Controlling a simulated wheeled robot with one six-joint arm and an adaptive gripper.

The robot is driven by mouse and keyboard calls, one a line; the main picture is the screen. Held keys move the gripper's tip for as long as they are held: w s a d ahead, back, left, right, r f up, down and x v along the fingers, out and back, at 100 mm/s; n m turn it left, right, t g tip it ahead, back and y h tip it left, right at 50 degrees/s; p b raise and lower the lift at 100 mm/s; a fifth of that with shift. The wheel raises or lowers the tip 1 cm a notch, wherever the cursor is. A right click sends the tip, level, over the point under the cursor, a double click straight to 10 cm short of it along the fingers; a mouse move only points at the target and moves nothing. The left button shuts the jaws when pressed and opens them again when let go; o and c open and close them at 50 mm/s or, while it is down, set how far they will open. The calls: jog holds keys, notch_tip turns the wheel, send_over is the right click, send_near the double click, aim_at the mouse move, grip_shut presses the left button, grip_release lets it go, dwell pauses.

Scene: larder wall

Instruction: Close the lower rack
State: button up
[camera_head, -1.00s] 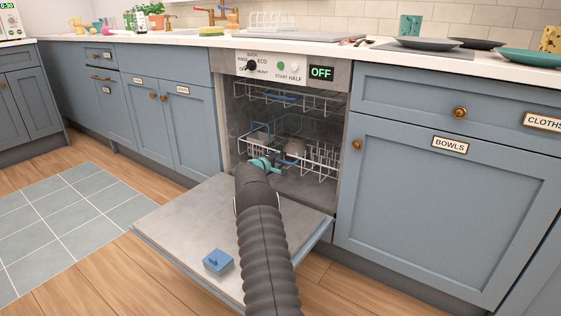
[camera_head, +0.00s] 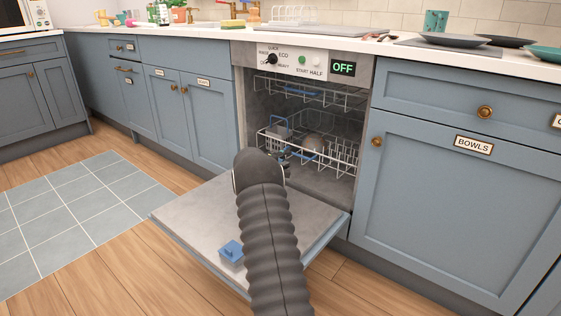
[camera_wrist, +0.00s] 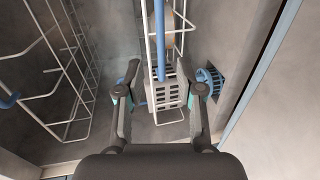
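The lower rack (camera_head: 342,158) is a white wire basket low in the open dishwasher. How far it stands out is hard to judge. Its front carries a blue handle bar (camera_head: 303,153), which also shows in the wrist view (camera_wrist: 158,40). A grey slotted cutlery basket (camera_wrist: 168,93) and dishes sit in the rack. My gripper (camera_wrist: 160,88) is open, its fingers to either side of the rack's front wires and handle in the wrist view. Contact cannot be told. In the head view my arm mostly hides the gripper, just before the rack.
The upper rack (camera_head: 325,96) hangs above, and shows at left in the wrist view (camera_wrist: 62,60). The dishwasher door (camera_head: 190,212) lies open and low under my arm, with a blue-lidded dispenser (camera_head: 231,252). Cabinets (camera_head: 455,205) flank the opening.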

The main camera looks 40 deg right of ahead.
jog(key=shift+v, duration=1.4)
jog(key=s+a+r+m+y+p, duration=0.1)
jog(key=s+a+r+y+p, duration=0.1)
jog(key=s+a+r, duration=0.4)
jog(key=s+a+r+m+y+p, duration=0.1)
jog(key=s+a+r, duration=0.2)
jog(key=a+r, duration=0.55)
jog(key=s+a+r+m+y+p, duration=0.1)
jog(key=s+a+r+y+p, duration=0.1)
jog(key=s+a+r, duration=0.35)
jog(key=s+a+r+t+y+p, duration=0.1)
jog(key=s+a+y, duration=0.2)
jog(key=s+a, duration=0.5)
jog(key=s+a+r+t+y+p, duration=0.1)
jog(key=s+a+y, duration=0.3)
jog(key=s+a, duration=0.5)
jog(key=s+a+r+n+t+y+p, duration=0.1)
jog(key=s+a+y+p, duration=0.2)
jog(key=s+a, duration=0.6)
jog(key=a, duration=0.7)
jog(key=shift+a, duration=0.3)
jog(key=shift+r, duration=0.1)
